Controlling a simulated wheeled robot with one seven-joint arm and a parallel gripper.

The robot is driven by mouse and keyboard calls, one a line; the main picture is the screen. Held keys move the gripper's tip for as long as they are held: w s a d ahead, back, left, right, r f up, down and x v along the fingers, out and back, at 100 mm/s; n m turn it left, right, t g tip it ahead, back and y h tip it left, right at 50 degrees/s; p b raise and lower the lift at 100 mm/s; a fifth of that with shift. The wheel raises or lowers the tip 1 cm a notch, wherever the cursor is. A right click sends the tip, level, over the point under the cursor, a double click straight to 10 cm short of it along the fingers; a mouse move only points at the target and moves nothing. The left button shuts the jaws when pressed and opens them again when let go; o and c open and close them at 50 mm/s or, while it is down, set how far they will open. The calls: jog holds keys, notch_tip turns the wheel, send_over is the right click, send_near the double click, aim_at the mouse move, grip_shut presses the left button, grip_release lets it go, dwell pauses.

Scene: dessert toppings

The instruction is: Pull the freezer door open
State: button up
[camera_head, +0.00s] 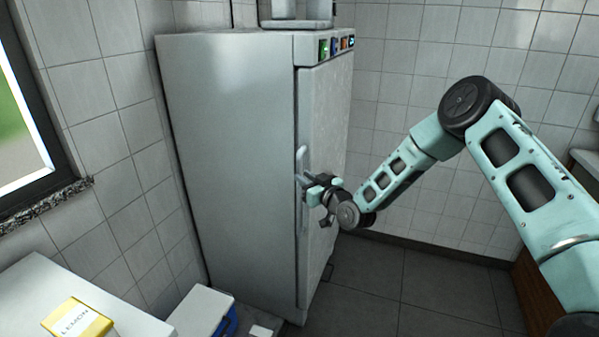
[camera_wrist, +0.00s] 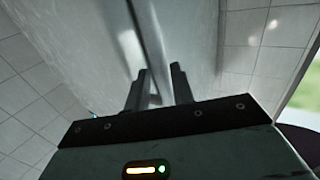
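The freezer (camera_head: 225,150) is a tall grey-white cabinet, left of centre in the head view. Its door (camera_head: 325,125) is on the right-hand face and looks closed, flush with the body. A vertical bar handle (camera_head: 302,165) stands on the door's near edge. My gripper (camera_head: 308,188) is at the handle, about mid-height on the bar. In the wrist view, the handle (camera_wrist: 150,35) runs between the two fingers of my gripper (camera_wrist: 160,72), close to the door surface (camera_wrist: 80,50). I cannot tell whether the fingers press on the bar.
A white counter with a yellow lemon box (camera_head: 77,318) is at the lower left. A white and blue container (camera_head: 203,312) stands on the floor beside the freezer. A tiled wall (camera_head: 410,100) is behind. The dark floor (camera_head: 375,280) in front of the door is clear.

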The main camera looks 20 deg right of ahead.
jog(key=shift+x, duration=1.7)
grip_shut()
